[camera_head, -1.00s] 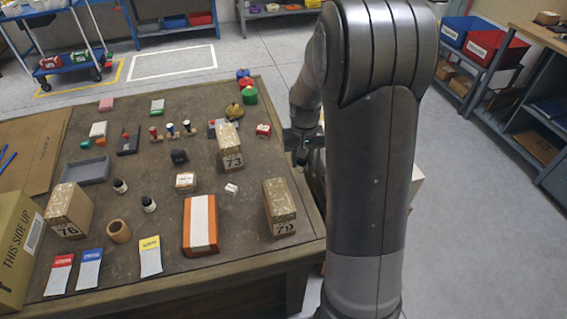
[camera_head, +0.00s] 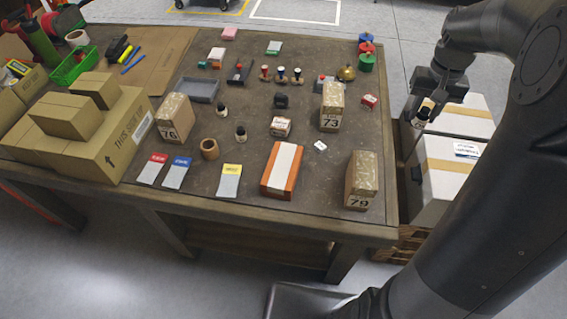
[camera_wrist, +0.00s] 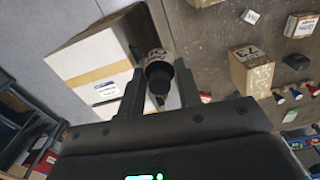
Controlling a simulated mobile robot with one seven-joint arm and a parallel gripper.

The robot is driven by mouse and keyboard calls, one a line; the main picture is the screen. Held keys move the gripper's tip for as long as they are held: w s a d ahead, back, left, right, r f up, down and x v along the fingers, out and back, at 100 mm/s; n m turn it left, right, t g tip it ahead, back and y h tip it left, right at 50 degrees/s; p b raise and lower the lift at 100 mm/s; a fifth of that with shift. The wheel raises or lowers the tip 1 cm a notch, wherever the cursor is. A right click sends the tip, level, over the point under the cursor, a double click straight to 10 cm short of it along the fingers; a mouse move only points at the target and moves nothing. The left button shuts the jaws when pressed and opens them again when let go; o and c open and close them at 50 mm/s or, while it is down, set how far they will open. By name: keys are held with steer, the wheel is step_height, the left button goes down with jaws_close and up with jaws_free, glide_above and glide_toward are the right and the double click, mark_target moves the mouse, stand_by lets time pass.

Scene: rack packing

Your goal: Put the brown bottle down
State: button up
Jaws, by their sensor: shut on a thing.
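My gripper (camera_head: 428,98) is shut on the brown bottle (camera_head: 423,113), beyond the right edge of the table. The bottle is small and dark, with a pale label. In the wrist view the bottle (camera_wrist: 158,72) shows its dark cap end between my two fingers (camera_wrist: 157,90). The bottle is in the air near the white boxes, apart from the tabletop (camera_head: 310,190). My fingers hide part of its body.
White boxes (camera_head: 446,182) are stacked right of the table. Cartons numbered 73 (camera_head: 332,103) and 79 (camera_head: 362,174) stand near the table's right side. Two small dark bottles (camera_head: 240,133) stand mid-table. A grey tray (camera_head: 187,96) lies farther left. Bare tabletop shows between items.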

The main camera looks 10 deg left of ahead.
steer(key=s+a+n, duration=0.2)
steer(key=a+n, duration=0.2)
steer(key=a, duration=0.8)
steer(key=n, duration=0.4)
glide_above(282, 164)
steer(key=f, duration=1.1)
steer(key=shift+d+f, duration=0.35)
steer(key=shift+f, duration=0.05)
steer(key=shift+a+f, duration=0.3)
steer(key=shift+f, duration=1.9)
steer(key=o, duration=1)
steer(key=shift+f, duration=0.1)
steer(key=shift+c, duration=0.2)
